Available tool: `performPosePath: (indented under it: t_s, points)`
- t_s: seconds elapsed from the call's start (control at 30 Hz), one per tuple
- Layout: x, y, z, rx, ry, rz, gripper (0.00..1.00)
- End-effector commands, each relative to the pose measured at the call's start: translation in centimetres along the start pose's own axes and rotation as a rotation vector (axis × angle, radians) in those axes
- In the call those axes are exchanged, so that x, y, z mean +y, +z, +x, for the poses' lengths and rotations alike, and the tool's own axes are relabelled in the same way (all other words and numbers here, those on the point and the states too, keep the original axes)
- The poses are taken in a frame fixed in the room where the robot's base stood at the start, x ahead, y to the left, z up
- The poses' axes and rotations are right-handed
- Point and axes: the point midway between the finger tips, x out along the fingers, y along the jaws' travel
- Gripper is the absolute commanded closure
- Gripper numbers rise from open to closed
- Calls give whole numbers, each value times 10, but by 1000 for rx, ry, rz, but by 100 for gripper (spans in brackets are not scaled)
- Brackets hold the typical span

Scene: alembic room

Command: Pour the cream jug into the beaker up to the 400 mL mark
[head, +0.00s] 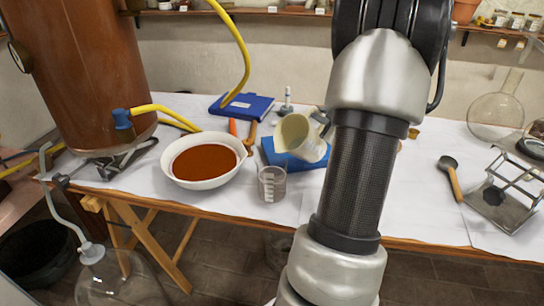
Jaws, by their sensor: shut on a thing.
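The cream jug (297,139) is tilted, its open mouth facing left and toward me, above and just right of the beaker. My gripper (321,121) is mostly hidden behind my arm; a dark part of it shows at the jug's right side, shut on the jug. The clear glass beaker (272,184) stands upright on the white-covered table near its front edge, with white graduation marks on its side. No stream between jug and beaker is visible. The liquid level in the beaker is too small to tell.
A white bowl of red-brown liquid (204,160) stands close left of the beaker. Blue books (241,106) lie behind. A large copper vessel (80,70) stands at left.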

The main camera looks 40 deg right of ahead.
Motion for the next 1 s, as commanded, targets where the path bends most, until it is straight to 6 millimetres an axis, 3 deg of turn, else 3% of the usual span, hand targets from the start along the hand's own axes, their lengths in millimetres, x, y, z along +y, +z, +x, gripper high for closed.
performPosePath:
  t_s: [1.0]
  points:
    - [5, 56, 23, 2, -160, 385, 100]
